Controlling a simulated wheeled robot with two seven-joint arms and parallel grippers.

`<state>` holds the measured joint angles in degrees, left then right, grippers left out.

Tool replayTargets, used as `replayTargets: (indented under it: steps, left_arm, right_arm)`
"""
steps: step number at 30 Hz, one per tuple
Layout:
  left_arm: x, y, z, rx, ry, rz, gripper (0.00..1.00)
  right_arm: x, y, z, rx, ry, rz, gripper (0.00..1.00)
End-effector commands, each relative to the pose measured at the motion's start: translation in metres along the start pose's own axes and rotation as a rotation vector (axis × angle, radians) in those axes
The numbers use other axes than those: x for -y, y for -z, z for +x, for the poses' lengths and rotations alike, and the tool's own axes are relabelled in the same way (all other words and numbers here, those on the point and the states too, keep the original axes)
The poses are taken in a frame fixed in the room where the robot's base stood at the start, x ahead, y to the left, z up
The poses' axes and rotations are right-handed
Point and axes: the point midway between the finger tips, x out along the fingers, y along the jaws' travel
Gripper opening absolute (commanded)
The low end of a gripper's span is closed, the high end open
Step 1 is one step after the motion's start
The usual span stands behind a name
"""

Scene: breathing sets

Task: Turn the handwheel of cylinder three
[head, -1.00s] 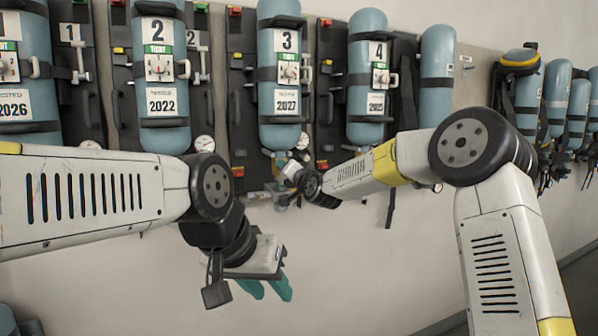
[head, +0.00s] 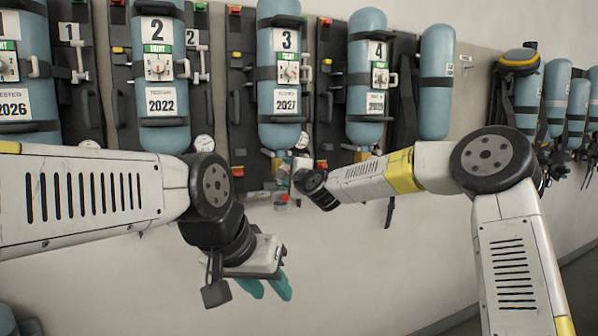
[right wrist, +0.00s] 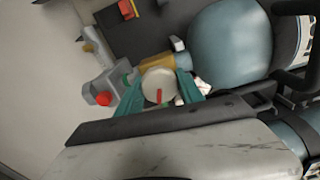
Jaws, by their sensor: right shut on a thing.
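Cylinder three (head: 278,136) is a blue bottle strapped upright to a dark backplate, with a "3" label. Its valve hangs below its lower end. In the right wrist view, a round pale handwheel (right wrist: 152,79) with a red mark faces the camera, beside the end of the blue bottle (right wrist: 228,45). My right gripper (right wrist: 159,86) has its teal fingers on opposite sides of the handwheel, shut on it. In the head view, my right wrist hides most of that grip. My left gripper (head: 266,287) hangs low in front of the wall, empty, its teal fingers apart.
Cylinder two (head: 165,137) and cylinder four (head: 366,133) hang on either side. In the right wrist view, a grey fitting with a red button (right wrist: 104,98) sits beside the valve. A pressure gauge (head: 204,143) is left of cylinder three. The wall below is bare.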

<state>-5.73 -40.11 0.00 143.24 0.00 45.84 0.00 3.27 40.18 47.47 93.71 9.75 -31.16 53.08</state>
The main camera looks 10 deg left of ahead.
Motion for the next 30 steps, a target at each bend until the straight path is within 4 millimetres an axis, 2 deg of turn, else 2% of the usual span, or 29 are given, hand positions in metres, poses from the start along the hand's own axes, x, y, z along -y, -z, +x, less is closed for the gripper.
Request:
replayTargets:
  steps: [30]
  left_arm:
    - [0.0000,0.0000,0.0000,0.000,0.000,0.000,0.36]
  right_arm:
    - [-0.0040,-0.0005,0.0001,-0.001,-0.011,0.945,0.03]
